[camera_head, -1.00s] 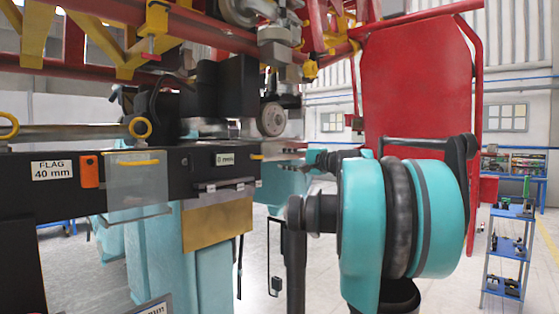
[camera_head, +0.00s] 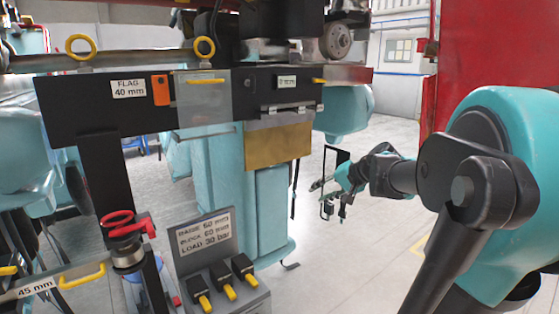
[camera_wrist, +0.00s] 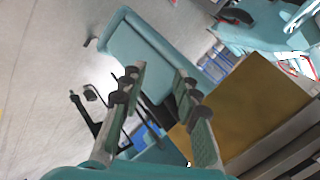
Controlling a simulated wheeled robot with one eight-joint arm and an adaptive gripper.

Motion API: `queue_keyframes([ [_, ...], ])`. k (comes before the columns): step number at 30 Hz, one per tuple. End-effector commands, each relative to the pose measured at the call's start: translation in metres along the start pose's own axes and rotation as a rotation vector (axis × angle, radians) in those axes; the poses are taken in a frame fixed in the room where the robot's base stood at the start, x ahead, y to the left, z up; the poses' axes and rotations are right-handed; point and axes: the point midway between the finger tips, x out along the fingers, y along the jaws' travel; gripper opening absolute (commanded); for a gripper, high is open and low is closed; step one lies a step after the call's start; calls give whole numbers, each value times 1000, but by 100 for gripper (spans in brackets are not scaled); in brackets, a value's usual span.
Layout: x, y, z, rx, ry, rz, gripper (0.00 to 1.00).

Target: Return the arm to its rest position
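My arm comes in from the right of the head view, with a large teal joint and dark links. It reaches toward the middle, where my gripper (camera_head: 322,186) shows small, to the right of the gold plate and in front of open floor. In the wrist view my gripper (camera_wrist: 158,78) has its two fingers apart with nothing between them. Behind the fingers are a teal block (camera_wrist: 150,55) and floor. A gold-brown plate (camera_wrist: 258,100) lies to the right of the fingers, seemingly apart from them.
A black beam (camera_head: 215,98) with a "FLAG 40 mm" label crosses the left half, above the gold plate (camera_head: 278,145). A grey control box (camera_head: 215,262) with yellow-tipped levers and a red-handled valve (camera_head: 128,224) stand below. A red panel (camera_head: 485,55) is at right. Floor (camera_head: 375,190) shows near the gripper.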

Motion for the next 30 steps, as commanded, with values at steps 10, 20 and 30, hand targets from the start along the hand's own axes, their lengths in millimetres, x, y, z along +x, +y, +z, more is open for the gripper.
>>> queue_keyframes([
  [10, 22, 165, 158, -353, -126, 447, 31],
  [20, 3, 233, 205, -507, -153, 643, 31],
  [30, 3, 233, 205, -507, -153, 645, 31],
])
